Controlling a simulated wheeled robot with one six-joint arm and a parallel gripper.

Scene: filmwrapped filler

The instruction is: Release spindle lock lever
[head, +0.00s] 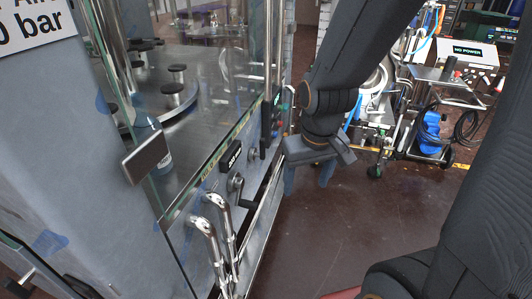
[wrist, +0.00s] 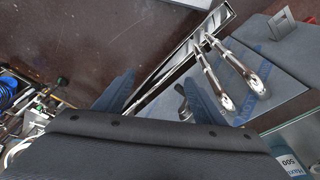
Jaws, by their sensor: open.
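No label I can read names the spindle lock lever. A small dark lever on a round hub (head: 237,186) sits on the machine's front ledge, and it also shows in the wrist view (wrist: 184,101). Two chrome-handled levers stand nearer in the head view, a near one (head: 207,238) and a far one (head: 222,212); they also show in the wrist view (wrist: 212,82) (wrist: 240,68). My gripper (head: 309,178) is open and empty, to the right of the ledge and apart from all the levers.
Glass panels (head: 215,100) enclose the machine's turntable. A black box (head: 230,155) sits on the ledge beyond the dark lever. A cart with a "NO POWER" sign (head: 475,51) and cables stands at the back right. The brown floor beside the machine is clear.

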